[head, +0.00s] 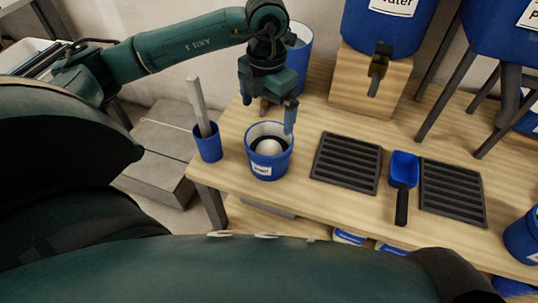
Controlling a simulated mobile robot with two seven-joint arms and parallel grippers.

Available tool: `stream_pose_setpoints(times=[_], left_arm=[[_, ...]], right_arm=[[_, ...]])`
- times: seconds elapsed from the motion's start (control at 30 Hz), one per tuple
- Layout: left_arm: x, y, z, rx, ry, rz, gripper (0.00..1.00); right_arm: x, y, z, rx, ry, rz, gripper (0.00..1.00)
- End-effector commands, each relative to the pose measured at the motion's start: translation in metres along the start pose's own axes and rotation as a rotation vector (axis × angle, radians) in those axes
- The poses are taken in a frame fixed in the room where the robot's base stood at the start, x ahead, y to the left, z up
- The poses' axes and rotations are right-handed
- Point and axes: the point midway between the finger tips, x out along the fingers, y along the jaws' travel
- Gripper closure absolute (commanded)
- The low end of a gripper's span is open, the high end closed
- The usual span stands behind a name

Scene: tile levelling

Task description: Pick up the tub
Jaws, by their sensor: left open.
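The tub (267,168) is a small blue bucket with a white label. It stands upright on the wooden table near its left front edge. A dark ring and a pale round thing show inside it. My left gripper (277,118) is open, pointing down just above the tub's back rim. One fingertip is close to the rim's right side; I cannot tell whether it touches. My right gripper is not in view.
A blue cup (208,143) with a pale stick stands left of the tub. Right of it lie a dark slatted tray (347,162), a blue scoop (404,170) and another slatted tray (452,193). A large blue water container (385,28) stands behind on a wooden block (350,85).

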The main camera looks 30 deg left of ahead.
Motion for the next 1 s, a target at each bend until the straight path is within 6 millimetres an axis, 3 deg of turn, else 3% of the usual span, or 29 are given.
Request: stream_pose_setpoints(times=[0.1,0.3,0.57,0.83,1.0], left_arm=[[0.026,-0.001,-0.001,0.0,0.005,-0.003,0.0],[0.058,-0.002,0.0,0.003,0.002,-0.005,0.0],[0.073,-0.002,0.001,0.004,0.001,-0.006,0.0],[0.112,-0.003,0.004,0.004,0.003,-0.007,0.0],[0.118,-0.003,0.005,0.005,0.0,-0.007,0.0]], right_arm=[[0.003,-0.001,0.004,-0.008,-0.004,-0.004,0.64],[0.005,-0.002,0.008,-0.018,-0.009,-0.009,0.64],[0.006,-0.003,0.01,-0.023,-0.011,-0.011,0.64],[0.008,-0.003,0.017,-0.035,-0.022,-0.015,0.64],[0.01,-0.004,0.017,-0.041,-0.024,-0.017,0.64]])
